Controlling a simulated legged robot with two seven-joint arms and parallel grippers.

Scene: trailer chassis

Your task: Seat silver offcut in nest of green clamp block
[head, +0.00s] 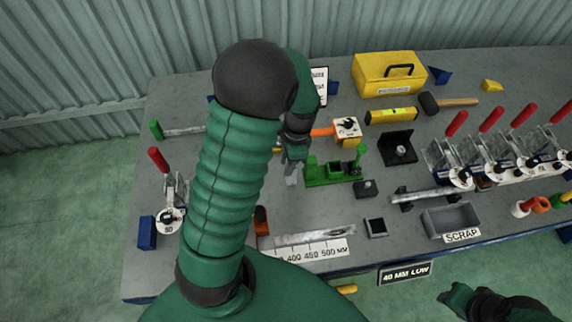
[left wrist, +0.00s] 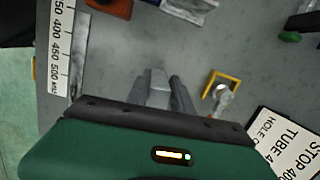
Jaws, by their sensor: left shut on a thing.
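My left gripper (head: 292,162) points down over the bench, just left of the green clamp block (head: 338,174). It is shut on the silver offcut (head: 291,179), whose lower end shows below the fingers. In the left wrist view the grey offcut (left wrist: 154,88) shows at the fingers. The offcut is apart from the block; its height above the bench is hard to tell. The green block stands on the bench with an upright post at its right end; its nest is too small to make out. My right gripper (head: 455,297) is low at the right, in front of the bench.
An orange-handled tool (head: 346,128) lies behind the block. A dark small block (head: 366,188) and a square holder (head: 376,227) sit in front. A ruler strip (head: 318,250), grey scrap bin (head: 452,218) and red-handled clamps (head: 492,120) surround the area.

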